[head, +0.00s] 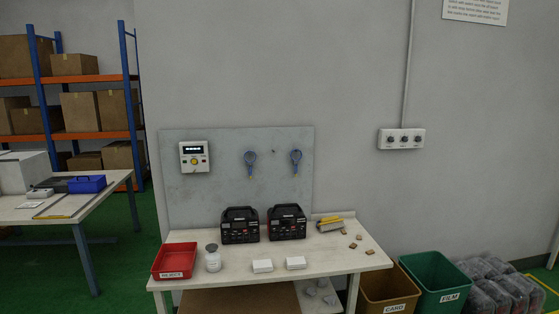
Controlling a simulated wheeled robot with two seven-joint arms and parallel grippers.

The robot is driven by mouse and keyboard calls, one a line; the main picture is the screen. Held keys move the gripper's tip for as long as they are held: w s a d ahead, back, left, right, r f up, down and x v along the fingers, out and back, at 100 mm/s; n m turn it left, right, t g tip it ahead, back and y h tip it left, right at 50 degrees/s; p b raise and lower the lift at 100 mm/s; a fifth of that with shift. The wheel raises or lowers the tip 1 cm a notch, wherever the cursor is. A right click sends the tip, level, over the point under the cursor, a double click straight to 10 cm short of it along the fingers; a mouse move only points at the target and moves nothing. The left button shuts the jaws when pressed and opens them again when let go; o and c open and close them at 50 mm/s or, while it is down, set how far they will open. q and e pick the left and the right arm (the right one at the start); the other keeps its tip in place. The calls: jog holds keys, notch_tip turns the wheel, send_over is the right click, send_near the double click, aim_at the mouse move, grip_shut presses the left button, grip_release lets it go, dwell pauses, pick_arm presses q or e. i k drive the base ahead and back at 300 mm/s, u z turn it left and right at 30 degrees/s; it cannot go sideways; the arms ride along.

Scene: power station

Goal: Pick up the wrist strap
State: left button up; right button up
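Two blue looped straps, which look like wrist straps, hang on the grey-green backboard (225,194) above the workbench. The left wrist strap (250,159) hangs near the middle of the board. The right wrist strap (296,157) hangs closer to the board's right edge. Each has a round loop at the top and a short tail below. Neither of my grippers shows in the head view.
The bench (340,259) holds two black power stations (240,226) (287,222), a red tray (174,261), a white jar (212,259) and small white boxes (262,266). Brown (388,291) and green (433,277) bins stand right. Another table (60,212) is left.

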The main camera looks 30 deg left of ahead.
aim_at(250, 163)
jog(key=u, duration=0.3)
jog(key=i, duration=1.85)
jog(key=u, duration=1.1)
